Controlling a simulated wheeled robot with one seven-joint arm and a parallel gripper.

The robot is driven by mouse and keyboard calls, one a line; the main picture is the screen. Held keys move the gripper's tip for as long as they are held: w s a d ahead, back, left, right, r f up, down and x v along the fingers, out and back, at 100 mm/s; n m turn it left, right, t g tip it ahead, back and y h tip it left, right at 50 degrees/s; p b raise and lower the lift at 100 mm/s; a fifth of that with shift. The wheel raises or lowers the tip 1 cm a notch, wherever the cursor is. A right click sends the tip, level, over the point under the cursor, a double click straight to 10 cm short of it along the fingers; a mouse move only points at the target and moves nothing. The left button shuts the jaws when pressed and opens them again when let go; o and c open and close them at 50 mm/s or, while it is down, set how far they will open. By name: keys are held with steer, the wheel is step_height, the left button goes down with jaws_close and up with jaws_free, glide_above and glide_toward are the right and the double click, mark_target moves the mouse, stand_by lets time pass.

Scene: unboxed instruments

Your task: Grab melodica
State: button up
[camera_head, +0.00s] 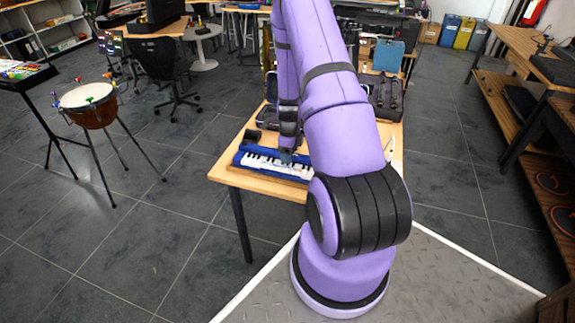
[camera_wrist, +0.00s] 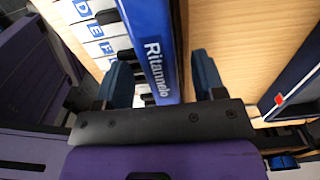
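The melodica (camera_head: 270,164) is blue with white and black keys and lies on the wooden table near its front edge. In the wrist view its blue side (camera_wrist: 153,45) carries the word "Ritannelo", with lettered keys to the left. My gripper (camera_wrist: 161,65) is open, with one dark blue finger over the keys side and the other beyond the blue side. Bare table shows between the blue side and the right finger. In the head view my gripper (camera_head: 288,150) is over the melodica, partly hidden by my arm, which also covers the melodica's right end.
The wooden table (camera_head: 225,172) also holds a dark open case (camera_head: 384,95) farther back. In the wrist view a dark blue-edged object (camera_wrist: 290,85) lies to the right. A drum (camera_head: 88,104) on a stand is at left. Open floor lies left of the table.

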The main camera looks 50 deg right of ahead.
jaws_close()
